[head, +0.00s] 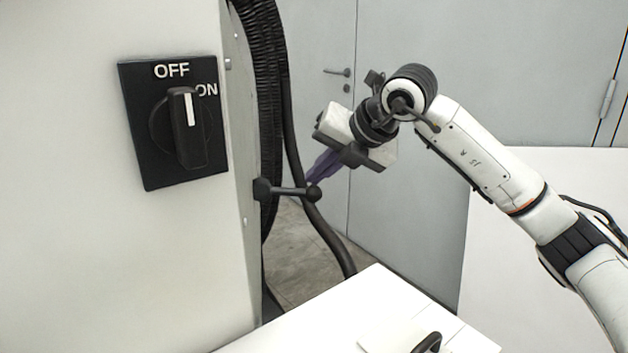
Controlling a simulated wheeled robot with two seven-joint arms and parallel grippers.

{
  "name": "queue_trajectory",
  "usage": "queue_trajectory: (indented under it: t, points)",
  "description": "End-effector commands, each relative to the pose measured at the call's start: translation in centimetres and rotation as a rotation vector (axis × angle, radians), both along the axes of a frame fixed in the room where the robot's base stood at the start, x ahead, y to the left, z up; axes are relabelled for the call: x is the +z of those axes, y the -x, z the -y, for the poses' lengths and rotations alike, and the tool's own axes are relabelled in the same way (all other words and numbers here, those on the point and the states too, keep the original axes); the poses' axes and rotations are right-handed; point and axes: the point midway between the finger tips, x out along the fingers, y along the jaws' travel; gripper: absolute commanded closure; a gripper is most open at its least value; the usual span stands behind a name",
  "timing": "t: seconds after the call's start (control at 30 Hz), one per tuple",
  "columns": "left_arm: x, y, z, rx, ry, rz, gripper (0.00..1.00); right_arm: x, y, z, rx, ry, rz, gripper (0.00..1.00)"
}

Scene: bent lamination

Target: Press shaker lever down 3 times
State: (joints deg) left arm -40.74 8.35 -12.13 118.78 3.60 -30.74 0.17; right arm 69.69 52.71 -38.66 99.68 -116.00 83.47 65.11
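The shaker lever (289,191) is a short black rod with a round knob at its end. It sticks out to the right, about level, from the side of the white machine cabinet (70,270). My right gripper (312,182) reaches in from the right with its purple fingers pointing down and left. Its fingertips are at the knob, just above it or touching it; I cannot tell which. The gap between the fingers is not clear from this angle. My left gripper is not in view.
A black switch panel (140,170) marked OFF and ON is on the cabinet front. Thick black hoses (262,80) hang behind the lever. A white table surface (300,335) is below. A grey door (400,215) stands behind.

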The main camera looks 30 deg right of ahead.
Motion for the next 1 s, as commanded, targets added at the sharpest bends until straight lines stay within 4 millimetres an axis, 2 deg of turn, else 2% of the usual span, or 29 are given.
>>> queue_trajectory:
  t: [1.0]
  points:
    - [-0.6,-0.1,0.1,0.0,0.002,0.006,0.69,-1.5,0.0,-0.1,0.002,0.0,-0.004,1.0]
